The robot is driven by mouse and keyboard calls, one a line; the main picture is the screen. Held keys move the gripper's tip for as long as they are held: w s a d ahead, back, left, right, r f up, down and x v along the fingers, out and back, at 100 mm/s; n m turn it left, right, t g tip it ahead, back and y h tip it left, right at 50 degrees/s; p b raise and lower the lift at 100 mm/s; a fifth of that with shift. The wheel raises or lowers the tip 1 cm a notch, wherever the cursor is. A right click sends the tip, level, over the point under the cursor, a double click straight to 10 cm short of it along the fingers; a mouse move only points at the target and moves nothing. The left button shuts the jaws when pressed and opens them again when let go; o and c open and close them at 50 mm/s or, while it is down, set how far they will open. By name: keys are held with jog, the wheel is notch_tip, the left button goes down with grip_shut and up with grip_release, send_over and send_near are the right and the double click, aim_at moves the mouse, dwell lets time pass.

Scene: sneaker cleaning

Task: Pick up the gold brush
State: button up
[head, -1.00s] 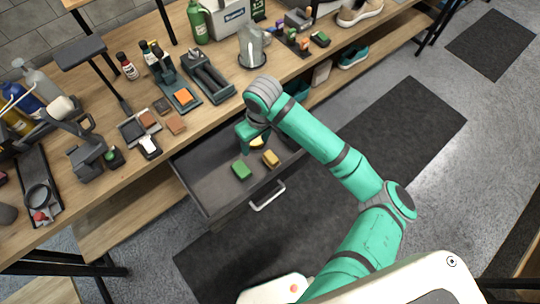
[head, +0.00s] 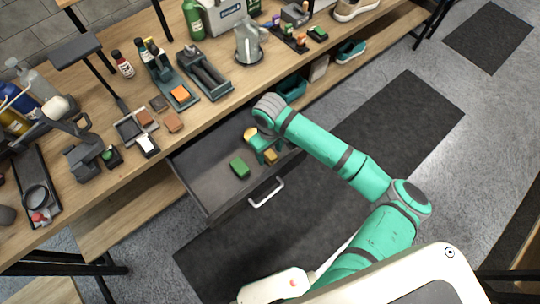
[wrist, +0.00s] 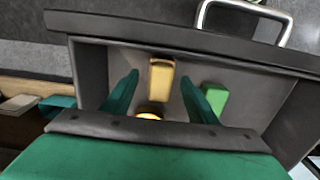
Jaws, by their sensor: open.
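The gold brush (head: 271,157) lies on the floor of the open drawer, partly hidden by my gripper (head: 267,150) in the head view. In the wrist view the gold brush (wrist: 161,78) shows as a gold, block-like shape between the two green fingers of my gripper (wrist: 160,80), with space on both sides. My gripper is open and holds nothing. I cannot tell how far the fingertips are above the drawer floor.
The dark drawer (head: 215,192) is pulled out, with its handle (head: 267,193) at the front. A green block (head: 239,167) lies left of my gripper. A rounded yellow thing (head: 250,133) lies behind it. The crowded wooden workbench (head: 180,140) stands beyond.

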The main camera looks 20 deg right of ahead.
aim_at(270, 153)
jog(key=shift+f, duration=0.95)
jog(key=c, duration=1.1)
jog(key=shift+r, duration=0.1)
notch_tip(270, 153, up, 10)
jog(key=shift+f, duration=0.1)
jog(key=shift+o, duration=0.4)
